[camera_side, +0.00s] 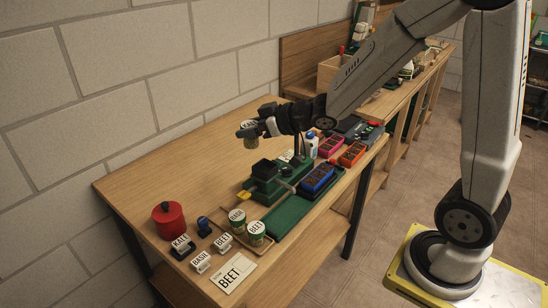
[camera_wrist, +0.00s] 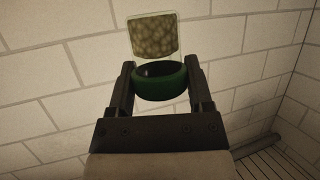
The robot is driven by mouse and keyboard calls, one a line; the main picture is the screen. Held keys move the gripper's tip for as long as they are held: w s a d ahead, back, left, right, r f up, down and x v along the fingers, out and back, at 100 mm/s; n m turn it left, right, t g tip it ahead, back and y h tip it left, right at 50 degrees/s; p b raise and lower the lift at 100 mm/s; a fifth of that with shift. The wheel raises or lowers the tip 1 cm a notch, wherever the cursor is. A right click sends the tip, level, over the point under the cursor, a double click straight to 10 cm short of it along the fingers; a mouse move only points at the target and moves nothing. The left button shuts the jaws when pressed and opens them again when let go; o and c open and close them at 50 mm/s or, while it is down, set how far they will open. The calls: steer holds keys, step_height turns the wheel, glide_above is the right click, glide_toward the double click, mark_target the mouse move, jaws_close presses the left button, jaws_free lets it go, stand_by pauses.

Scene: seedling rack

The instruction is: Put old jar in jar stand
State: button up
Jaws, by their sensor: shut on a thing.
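My gripper (camera_side: 262,124) is in the air above the far part of the bench, shut on a small labelled jar (camera_side: 250,141). In the wrist view my gripper (camera_wrist: 160,78) has a finger on each side of the jar's green lid, and the clear body (camera_wrist: 153,36) with brownish-green contents extends beyond it. The label is too small to read surely. Two similar jars (camera_side: 237,218) and (camera_side: 256,230) labelled BEET stand together on a low wooden tray (camera_side: 247,252) near the front; I cannot tell whether this is the jar stand.
A green machine (camera_side: 265,188) and green mat (camera_side: 285,222) lie below my gripper, with blue (camera_side: 317,179), orange (camera_side: 352,154) and pink (camera_side: 330,146) trays to the right. A red canister (camera_side: 168,220), several name signs and a BEET card (camera_side: 233,273) are at the front. The bench's wall side is clear.

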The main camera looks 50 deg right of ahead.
steer(key=shift+s+d, duration=0.3)
steer(key=shift+d, duration=0.25)
steer(key=s+d+f+n+g+y, duration=0.1)
steer(key=s+d+f+n+y, duration=0.1)
steer(key=s+d, duration=0.3)
steer(key=shift+s+d+n+g+y, duration=0.3)
steer(key=shift+s+n+y, duration=0.35)
steer(key=shift+s, duration=1.75)
steer(key=shift+w, duration=0.1)
steer(key=shift+w+d+f, duration=0.3)
steer(key=shift+w+f, duration=1.1)
steer(key=shift+w, duration=0.7)
steer(key=shift+w+d+f, duration=0.35)
steer(key=shift+w+f, duration=1.1)
steer(key=shift+w, duration=0.7)
steer(key=shift+w+d+f, duration=0.3)
steer(key=shift+w+f, duration=1.1)
steer(key=shift+w, duration=0.7)
steer(key=shift+f, duration=0.1)
